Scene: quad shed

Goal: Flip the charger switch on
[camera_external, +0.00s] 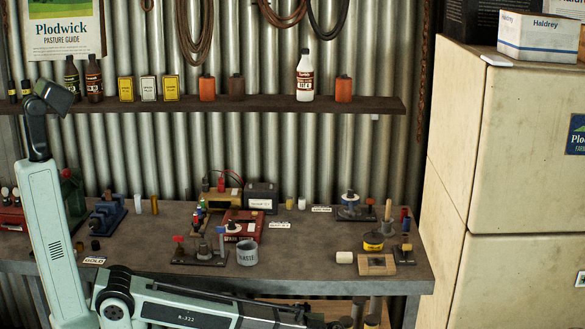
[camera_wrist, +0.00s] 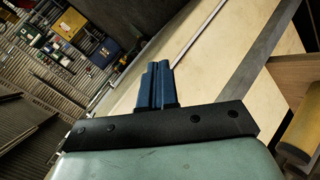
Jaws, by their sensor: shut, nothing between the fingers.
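A yellow box-shaped unit (camera_external: 222,198) with red parts on top stands at the back of the bench, beside a dark battery-like box (camera_external: 262,197). A red unit (camera_external: 245,225) sits in front of them. I cannot tell for sure which of these is the charger, and its switch is too small to make out. My gripper (camera_wrist: 158,85) shows in the wrist view, its blue fingers shut together and empty. It is away from the bench items, which appear small at the upper left there. In the external view the gripper itself is not visible.
The bench (camera_external: 330,262) is crowded. A grey cup (camera_external: 247,253), a board with red and blue levers (camera_external: 200,257) and a wooden block (camera_external: 376,265) stand near its front. A shelf (camera_external: 270,104) with bottles hangs above. A cream cabinet (camera_external: 500,150) stands at right.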

